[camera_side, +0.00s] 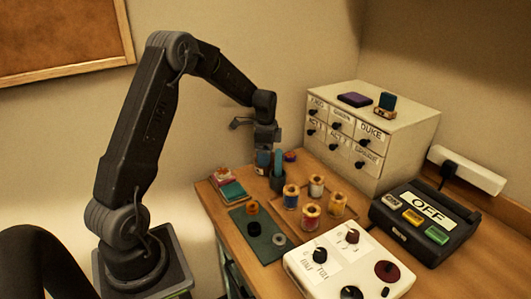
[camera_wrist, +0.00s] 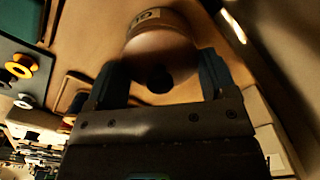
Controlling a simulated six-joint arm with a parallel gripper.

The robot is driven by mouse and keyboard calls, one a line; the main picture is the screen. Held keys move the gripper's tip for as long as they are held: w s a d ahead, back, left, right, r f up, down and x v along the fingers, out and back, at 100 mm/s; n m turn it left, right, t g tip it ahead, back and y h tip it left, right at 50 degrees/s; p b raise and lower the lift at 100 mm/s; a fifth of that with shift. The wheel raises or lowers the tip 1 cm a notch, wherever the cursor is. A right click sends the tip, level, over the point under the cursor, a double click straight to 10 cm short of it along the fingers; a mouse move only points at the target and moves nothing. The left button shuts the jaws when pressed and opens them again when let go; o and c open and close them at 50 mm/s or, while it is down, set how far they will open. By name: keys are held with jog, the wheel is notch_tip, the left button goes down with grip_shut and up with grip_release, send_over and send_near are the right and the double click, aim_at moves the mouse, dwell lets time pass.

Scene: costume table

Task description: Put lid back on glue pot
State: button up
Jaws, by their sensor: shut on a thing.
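In the wrist view a round brownish lid (camera_wrist: 160,48) with a dark knob (camera_wrist: 158,79) lies between the two blue fingers of my gripper (camera_wrist: 163,85), which is shut on it. The pot and lid are not clearly visible there.
Several thread spools (camera_side: 313,210) stand on a tray in front of my gripper. A dark green mat (camera_side: 257,236) is at the front left. A drawer cabinet (camera_side: 392,120) rises to the right. A white control box (camera_side: 345,262) and a black OFF box (camera_side: 425,222) are nearer.

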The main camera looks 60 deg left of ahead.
jog(key=o, duration=0.8)
jog(key=shift+o, duration=0.2)
jog(key=shift+r, duration=3.5)
jog(key=shift+c, duration=0.5)
grip_shut()
jog(key=shift+f, duration=0.25)
